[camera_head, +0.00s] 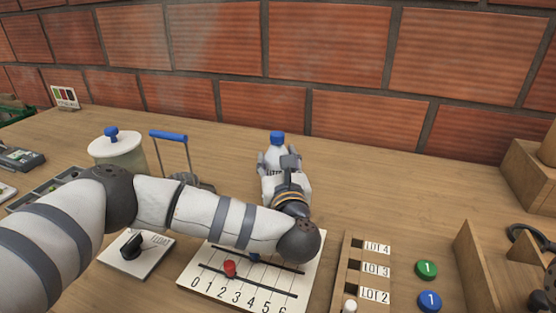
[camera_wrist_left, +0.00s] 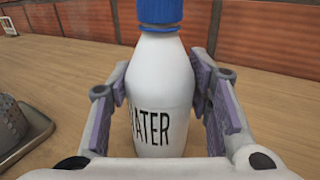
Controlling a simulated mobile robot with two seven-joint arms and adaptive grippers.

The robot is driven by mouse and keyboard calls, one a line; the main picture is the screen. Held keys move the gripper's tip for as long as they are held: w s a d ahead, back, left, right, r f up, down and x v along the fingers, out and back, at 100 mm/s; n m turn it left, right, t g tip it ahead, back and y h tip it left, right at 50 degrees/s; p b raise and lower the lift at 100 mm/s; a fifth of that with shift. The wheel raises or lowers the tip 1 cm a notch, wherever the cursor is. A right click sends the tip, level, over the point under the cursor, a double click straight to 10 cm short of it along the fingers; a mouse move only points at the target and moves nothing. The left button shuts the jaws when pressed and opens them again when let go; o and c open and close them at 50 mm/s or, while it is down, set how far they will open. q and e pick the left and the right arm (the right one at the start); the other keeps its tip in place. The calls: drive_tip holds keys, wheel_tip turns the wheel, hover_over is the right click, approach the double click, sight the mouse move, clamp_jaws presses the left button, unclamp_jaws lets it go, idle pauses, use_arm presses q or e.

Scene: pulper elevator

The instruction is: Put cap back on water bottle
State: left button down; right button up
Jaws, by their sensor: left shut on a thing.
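The water bottle (camera_head: 267,160) is white with a blue cap (camera_head: 277,137) at its top, and it stands upright near the middle of the wooden table. In the left wrist view the bottle (camera_wrist_left: 160,90) shows dark lettering ending in "ATER". The blue cap (camera_wrist_left: 158,12) sits on its neck there, its top cut off by the frame; I cannot tell how tightly it sits. My left gripper (camera_head: 279,162) is shut on the bottle, one padded finger on each side of the body. My right gripper is not in view.
A white-lidded pot (camera_head: 117,148) with a blue knob and a blue-handled item (camera_head: 168,136) stand left of the bottle. A numbered slider board (camera_head: 213,288), a dial plate (camera_head: 150,262) and a lot rack (camera_head: 345,270) lie in front.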

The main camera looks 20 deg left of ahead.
use_arm(q)
drive_tip(key=shift+r, duration=0.15)
drive_tip(key=shift+f, duration=0.2)
drive_tip(key=c, duration=0.8)
unclamp_jaws()
